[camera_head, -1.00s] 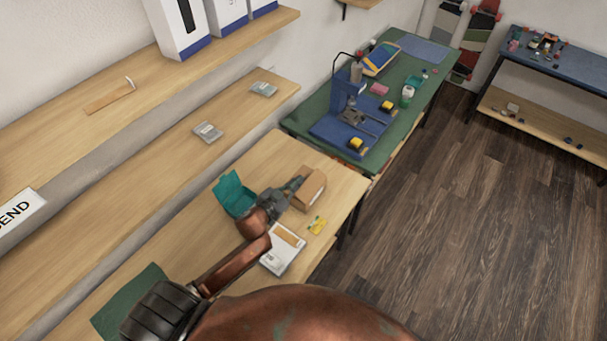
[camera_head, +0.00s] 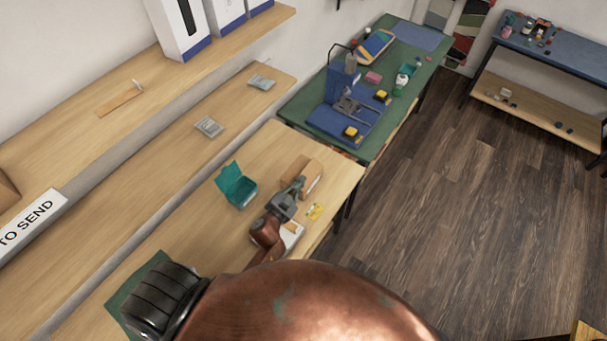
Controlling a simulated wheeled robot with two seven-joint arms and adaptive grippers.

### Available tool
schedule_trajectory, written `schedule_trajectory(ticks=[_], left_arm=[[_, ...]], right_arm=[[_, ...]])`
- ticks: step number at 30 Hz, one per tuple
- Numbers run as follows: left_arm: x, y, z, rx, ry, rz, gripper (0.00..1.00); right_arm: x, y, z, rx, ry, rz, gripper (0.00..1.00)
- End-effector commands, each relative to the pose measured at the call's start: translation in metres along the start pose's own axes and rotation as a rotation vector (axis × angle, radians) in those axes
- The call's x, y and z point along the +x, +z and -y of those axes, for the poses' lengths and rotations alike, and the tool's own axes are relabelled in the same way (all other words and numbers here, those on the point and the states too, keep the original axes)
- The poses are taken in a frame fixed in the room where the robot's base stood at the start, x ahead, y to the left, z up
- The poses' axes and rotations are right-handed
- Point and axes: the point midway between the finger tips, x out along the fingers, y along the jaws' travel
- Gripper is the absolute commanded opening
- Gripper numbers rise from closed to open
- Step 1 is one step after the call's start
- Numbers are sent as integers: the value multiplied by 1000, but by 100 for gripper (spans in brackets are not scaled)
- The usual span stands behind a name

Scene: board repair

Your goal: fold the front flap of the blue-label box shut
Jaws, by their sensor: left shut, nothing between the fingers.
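A small brown cardboard box (camera_head: 303,169) stands on the wooden table, near its right edge. No blue label on it can be made out at this size. My left gripper (camera_head: 297,185) is shut and empty at the near side of the box, close to its lower front. I cannot tell whether it touches the box. The gripper hides part of the box's near side, so the state of the front flap is unclear. My right gripper is not in view.
An open teal box (camera_head: 237,186) stands left of the gripper. Small yellow items (camera_head: 315,211) lie right of it, and a white tray (camera_head: 291,233) is partly hidden under my arm. A green workbench (camera_head: 385,139) with tools stands beyond. Shelves run along the left wall.

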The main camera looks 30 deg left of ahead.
Motion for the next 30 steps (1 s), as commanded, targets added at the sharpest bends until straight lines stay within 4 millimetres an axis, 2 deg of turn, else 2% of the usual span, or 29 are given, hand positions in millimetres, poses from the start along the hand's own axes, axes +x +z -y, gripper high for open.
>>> schedule_trajectory(ticks=[1, 9, 12, 18, 30], left_arm=[[13, -2, 0, 0, 0, -2, 0], [67, -1, -1, -2, 1, -1, 0], [68, 20, -1, -3, 0, 3, 0], [72, 36, -1, -3, 1, 1, 0], [73, 38, 0, -2, 1, -1, 0]], right_arm=[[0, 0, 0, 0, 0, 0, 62], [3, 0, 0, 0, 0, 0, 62], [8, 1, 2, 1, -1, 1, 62], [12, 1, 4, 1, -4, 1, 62], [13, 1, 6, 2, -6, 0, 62]])
